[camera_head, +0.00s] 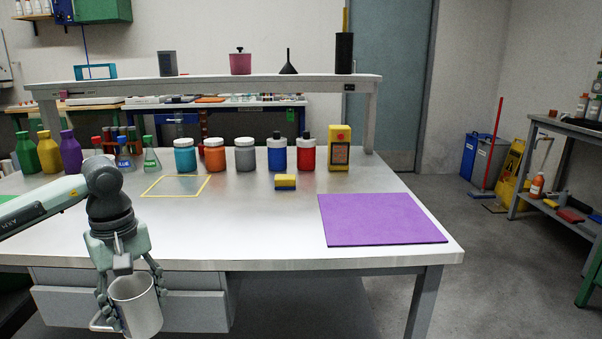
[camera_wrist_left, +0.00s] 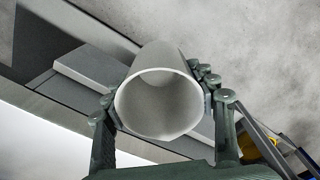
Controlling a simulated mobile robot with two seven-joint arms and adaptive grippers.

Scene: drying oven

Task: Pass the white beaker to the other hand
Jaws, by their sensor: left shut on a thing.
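The white beaker (camera_head: 141,306) is a light grey-white cup with a handle on its left side in the head view. My left gripper (camera_head: 130,290) is shut on it, with fingers on both sides of its wall. It hangs in front of the table's front edge, below the tabletop level in the picture. In the left wrist view the beaker (camera_wrist_left: 160,104) shows its open, empty mouth between the fingers of my left gripper (camera_wrist_left: 165,105). My right gripper is in neither view.
The table (camera_head: 270,230) carries a purple mat (camera_head: 380,219), a yellow square outline (camera_head: 175,194) and a sponge (camera_head: 285,182). Several jars and bottles line the back under a shelf (camera_head: 210,80). The table's front middle is clear. Drawers (camera_head: 130,308) sit behind the beaker.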

